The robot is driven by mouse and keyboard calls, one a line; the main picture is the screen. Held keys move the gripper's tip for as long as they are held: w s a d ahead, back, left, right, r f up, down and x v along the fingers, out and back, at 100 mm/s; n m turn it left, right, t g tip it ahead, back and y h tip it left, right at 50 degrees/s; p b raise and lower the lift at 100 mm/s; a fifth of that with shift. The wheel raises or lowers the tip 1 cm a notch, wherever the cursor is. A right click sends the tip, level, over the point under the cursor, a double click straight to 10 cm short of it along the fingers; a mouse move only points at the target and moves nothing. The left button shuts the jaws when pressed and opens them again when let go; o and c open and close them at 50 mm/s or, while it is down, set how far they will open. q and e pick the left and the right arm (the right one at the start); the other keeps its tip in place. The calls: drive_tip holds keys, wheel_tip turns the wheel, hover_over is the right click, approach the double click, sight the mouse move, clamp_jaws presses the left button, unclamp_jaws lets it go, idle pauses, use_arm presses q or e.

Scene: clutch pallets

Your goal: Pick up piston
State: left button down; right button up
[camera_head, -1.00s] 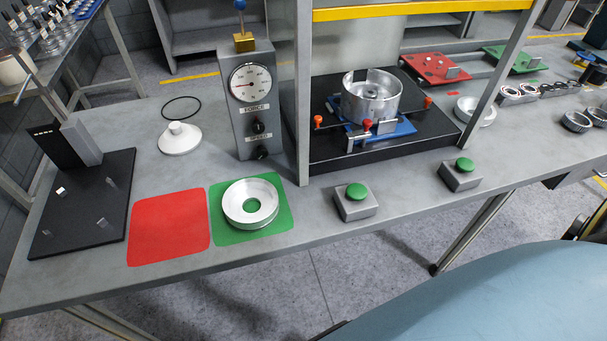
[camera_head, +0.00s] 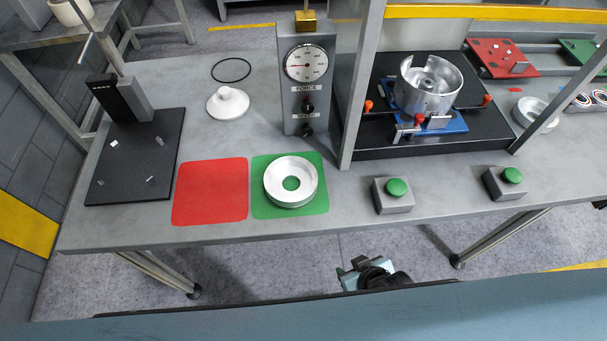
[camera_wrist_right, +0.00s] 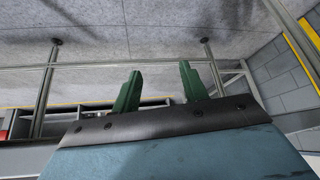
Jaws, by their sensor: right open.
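A silver ring-shaped part (camera_head: 291,182), which looks like the piston, lies flat on the green square (camera_head: 262,207) at the bench's front. A white round part with a knob (camera_head: 228,103) stands behind the red square. My right gripper (camera_head: 362,267) is low, in front of the bench edge, right of and apart from the silver part. In the right wrist view its two green fingers (camera_wrist_right: 160,72) are apart with nothing between them, facing the floor and bench legs. My left gripper is not in view.
A red square (camera_head: 210,191) and black plate (camera_head: 130,175) lie to the left. A force gauge (camera_head: 307,85) and press frame post (camera_head: 360,90) stand behind. Two green-button boxes (camera_head: 394,196) (camera_head: 505,184) sit at right. A black ring (camera_head: 231,70) lies farther back.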

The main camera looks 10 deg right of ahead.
drive_tip(key=w+a+r+t+y+p, duration=0.1)
drive_tip(key=w+a+r+t+p, duration=0.15)
drive_tip(key=r, duration=1.05)
drive_tip(key=n+t+y, duration=0.2)
drive_tip(key=t+y, duration=0.1)
approach(270, 187)
drive_tip(key=shift+w+a+f+t+b, duration=0.35)
drive_tip(key=shift+w+a+f+b, duration=0.25)
drive_tip(key=shift+a, duration=0.2)
drive_tip(key=shift+d+x, duration=0.15)
drive_tip(key=shift+x, duration=1.3)
drive_tip(key=shift+d+x, duration=0.2)
drive_tip(key=shift+x, duration=1.25)
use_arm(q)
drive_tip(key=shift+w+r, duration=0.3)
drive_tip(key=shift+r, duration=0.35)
use_arm(e)
drive_tip(key=shift+f, duration=0.15)
clamp_jaws()
drive_tip(key=shift+w, duration=0.1)
